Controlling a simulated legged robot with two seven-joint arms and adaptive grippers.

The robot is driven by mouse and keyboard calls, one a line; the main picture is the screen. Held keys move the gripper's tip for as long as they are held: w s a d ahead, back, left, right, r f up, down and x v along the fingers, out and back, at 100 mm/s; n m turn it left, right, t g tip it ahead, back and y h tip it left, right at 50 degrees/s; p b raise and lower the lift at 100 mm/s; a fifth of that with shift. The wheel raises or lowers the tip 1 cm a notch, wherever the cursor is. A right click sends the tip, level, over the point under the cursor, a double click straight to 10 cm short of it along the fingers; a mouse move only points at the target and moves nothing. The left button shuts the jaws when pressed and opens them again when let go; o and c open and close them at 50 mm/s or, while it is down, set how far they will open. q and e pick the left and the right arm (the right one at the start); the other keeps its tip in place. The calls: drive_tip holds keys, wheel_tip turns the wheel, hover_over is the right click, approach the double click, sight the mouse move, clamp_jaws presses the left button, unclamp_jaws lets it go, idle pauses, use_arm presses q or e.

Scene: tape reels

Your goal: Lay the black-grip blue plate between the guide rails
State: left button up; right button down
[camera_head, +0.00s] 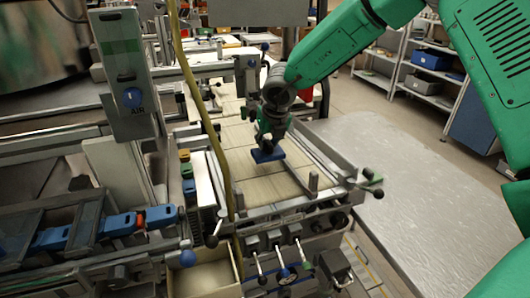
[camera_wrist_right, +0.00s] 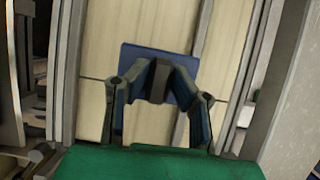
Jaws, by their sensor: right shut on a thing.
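The blue plate (camera_head: 267,156) is under my right gripper (camera_head: 268,143), over the pale bed of the machine. In the right wrist view the blue plate (camera_wrist_right: 140,58) has a black grip (camera_wrist_right: 160,82) standing up from it, and the fingers of my right gripper (camera_wrist_right: 159,88) are closed on that grip. The bed has a metal guide rail on its right side (camera_wrist_right: 248,80) and another on its left (camera_wrist_right: 66,75); the plate is between them in this view. I cannot tell whether the plate touches the bed. My left gripper is out of view.
A yellow hose (camera_head: 205,110) hangs along the left of the bed. Levers with round knobs (camera_head: 280,255) and an open bin (camera_head: 203,278) are at the near edge. A bare metal table (camera_head: 410,190) is at the right. The near part of the bed (camera_head: 265,188) is clear.

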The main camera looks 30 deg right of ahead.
sight(268, 152)
wheel_tip(268, 152, down, 3)
drive_tip(key=shift+s+f, duration=0.1)
drive_tip(key=shift+f, duration=0.05)
drive_tip(key=shift+a+f, duration=0.15)
drive_tip(key=shift+f, duration=0.1)
drive_tip(key=shift+f, duration=0.1)
drive_tip(key=shift+f, duration=0.15)
drive_tip(key=c, duration=1.4)
unclamp_jaws()
drive_tip(key=shift+r, duration=0.5)
drive_tip(key=d+v, duration=0.1)
drive_tip(key=v, duration=1)
drive_tip(key=shift+s+a+r, duration=0.2)
drive_tip(key=shift+a, duration=0.3)
